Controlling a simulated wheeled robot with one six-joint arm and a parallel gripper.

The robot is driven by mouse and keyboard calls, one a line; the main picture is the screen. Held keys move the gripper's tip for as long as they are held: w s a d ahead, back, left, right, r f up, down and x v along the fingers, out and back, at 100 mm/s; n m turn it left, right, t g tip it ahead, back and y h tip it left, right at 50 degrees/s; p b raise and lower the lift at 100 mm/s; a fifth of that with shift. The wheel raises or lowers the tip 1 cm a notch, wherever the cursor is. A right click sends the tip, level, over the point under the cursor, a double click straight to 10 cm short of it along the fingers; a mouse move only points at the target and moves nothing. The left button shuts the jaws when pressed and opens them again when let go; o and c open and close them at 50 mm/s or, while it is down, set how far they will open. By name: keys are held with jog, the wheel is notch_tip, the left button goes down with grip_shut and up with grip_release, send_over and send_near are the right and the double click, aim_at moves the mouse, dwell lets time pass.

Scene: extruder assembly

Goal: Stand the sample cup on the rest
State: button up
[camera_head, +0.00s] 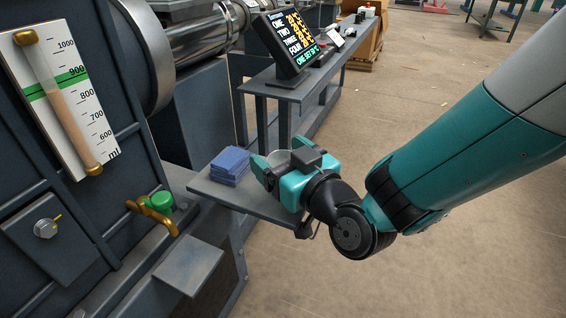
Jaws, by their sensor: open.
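My gripper (262,171) is over the grey side shelf (212,191), its fingers pointing left, and it is open. A pale, curved rim just behind the fingers, perhaps the sample cup (279,156), shows partly; the gripper hides most of it. I cannot tell whether the fingers touch it. A small flat grey plate, apparently the rest (188,266), juts out below the brass tap (152,217) at the lower left. Nothing stands on the plate.
Folded blue cloths (230,166) lie on the shelf left of my gripper. A green knob (161,201) sits by the tap. A sight gauge (60,105) is on the machine's front. A display (290,45) stands on a bench behind. Open floor lies to the right.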

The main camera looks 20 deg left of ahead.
jog(key=c, duration=1)
jog(key=shift+r, duration=0.1)
jog(key=shift+s+d+f+b, duration=0.15)
jog(key=shift+d+f+b, duration=0.1)
jog(key=shift+b, duration=0.15)
jog(key=b+v, duration=1.7)
jog(key=b, duration=0.3)
jog(key=shift+s+r, duration=0.2)
jog(key=shift+s, duration=0.1)
